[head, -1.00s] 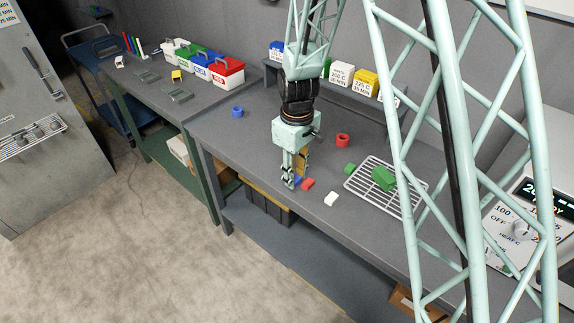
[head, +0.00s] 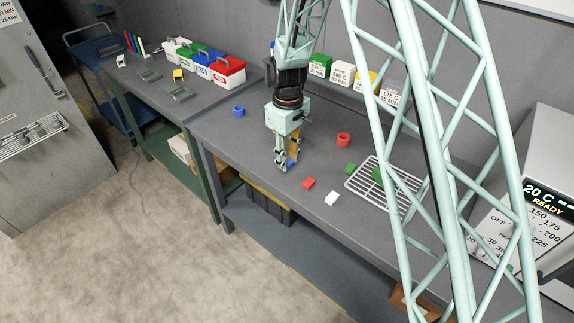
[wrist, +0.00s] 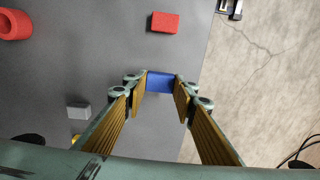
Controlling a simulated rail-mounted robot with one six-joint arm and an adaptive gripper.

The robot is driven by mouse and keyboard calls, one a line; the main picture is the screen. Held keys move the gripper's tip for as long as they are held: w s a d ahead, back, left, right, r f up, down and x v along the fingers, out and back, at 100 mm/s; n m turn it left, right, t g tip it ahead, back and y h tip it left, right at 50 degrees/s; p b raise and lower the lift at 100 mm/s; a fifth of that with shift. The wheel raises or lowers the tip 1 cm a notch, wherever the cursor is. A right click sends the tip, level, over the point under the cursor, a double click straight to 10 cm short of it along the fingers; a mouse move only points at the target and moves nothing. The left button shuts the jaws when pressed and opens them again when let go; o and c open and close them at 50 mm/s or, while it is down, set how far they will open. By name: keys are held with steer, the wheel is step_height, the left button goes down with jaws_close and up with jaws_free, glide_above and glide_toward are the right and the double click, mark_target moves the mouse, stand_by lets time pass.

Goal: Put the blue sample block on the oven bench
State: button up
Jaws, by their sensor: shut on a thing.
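The blue sample block (head: 292,163) is held between the fingertips of my gripper (head: 284,167), over the front part of the grey bench (head: 225,150). In the wrist view the blue block (wrist: 160,82) spans the gap between the two yellow-padded fingers (wrist: 160,90). The fingers hide part of it in the head view. I cannot tell how far it is above the bench top. The oven (head: 545,205), with a lit display reading 20 C READY, stands at the right.
A red block (head: 308,183), a white block (head: 332,198) and a green block (head: 351,168) lie right of my gripper, near a wire rack (head: 362,185). A blue ring (head: 238,112) and a red ring (head: 343,140) stand farther back. Labelled boxes (head: 342,74) line a rear shelf.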

steer(key=shift+w, duration=0.1)
steer(key=shift+w+a, duration=0.1)
steer(key=shift+w, duration=0.15)
steer(key=shift+f, duration=1.8)
steer(key=shift+f, duration=0.15)
steer(key=o, duration=0.9)
steer(key=shift+w, duration=0.1)
steer(key=shift+r, duration=6.15)
